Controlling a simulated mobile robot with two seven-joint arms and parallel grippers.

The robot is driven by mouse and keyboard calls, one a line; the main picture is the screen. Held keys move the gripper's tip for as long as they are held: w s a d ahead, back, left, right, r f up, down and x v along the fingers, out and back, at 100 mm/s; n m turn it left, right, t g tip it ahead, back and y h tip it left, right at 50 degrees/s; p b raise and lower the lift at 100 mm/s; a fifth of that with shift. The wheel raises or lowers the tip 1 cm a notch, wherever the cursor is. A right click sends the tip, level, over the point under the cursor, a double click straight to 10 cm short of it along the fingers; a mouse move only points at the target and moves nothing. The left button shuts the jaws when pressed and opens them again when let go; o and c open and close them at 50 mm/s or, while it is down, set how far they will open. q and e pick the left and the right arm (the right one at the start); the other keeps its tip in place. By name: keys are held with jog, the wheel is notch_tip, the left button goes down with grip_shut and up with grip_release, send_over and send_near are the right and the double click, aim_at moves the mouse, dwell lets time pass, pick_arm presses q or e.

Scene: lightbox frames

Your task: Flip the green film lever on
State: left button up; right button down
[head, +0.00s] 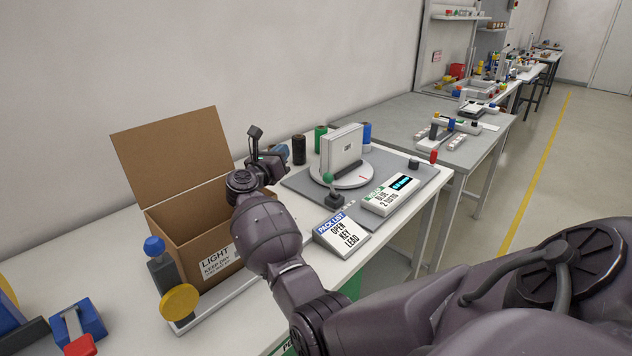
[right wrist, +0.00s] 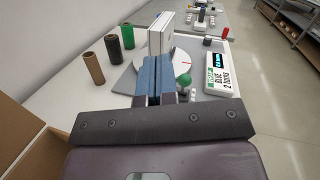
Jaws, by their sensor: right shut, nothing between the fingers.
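The green-knobbed lever (head: 328,178) stands on the grey board near its front edge, its stem close to upright on a small dark base. Its green ball also shows in the right wrist view (right wrist: 184,80), just right of my fingers, which partly hide its stem and base. My right gripper (head: 282,153) is shut and empty, to the left of the lever in the head view and apart from it. Its blue fingers (right wrist: 157,75) point toward the turntable (head: 350,175), which bears an upright white box (head: 342,147). My left gripper is not in view.
An open cardboard box (head: 180,225) stands left of my right arm. Green, black and brown spools stand behind the gripper. A pack-list sign (head: 342,236) and a display reading "BLUE 2 turns" (head: 391,195) lie near the front edge.

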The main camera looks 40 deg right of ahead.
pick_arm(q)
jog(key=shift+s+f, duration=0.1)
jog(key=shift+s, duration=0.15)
pick_arm(e)
jog(key=a+f+m+g+y, duration=0.1)
jog(key=m+g+y, duration=0.1)
jog(key=a+f+m+g+y, duration=0.1)
jog(key=a+m+g+y, duration=0.1)
jog(key=m+g, duration=0.1)
jog(key=w+a+f+m+g+y, duration=0.1)
jog(key=a+m+g+y, duration=0.1)
jog(key=shift+m+g+y, duration=0.3)
jog(key=shift+m, duration=0.1)
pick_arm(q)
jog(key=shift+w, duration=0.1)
pick_arm(e)
jog(key=shift+d, duration=0.1)
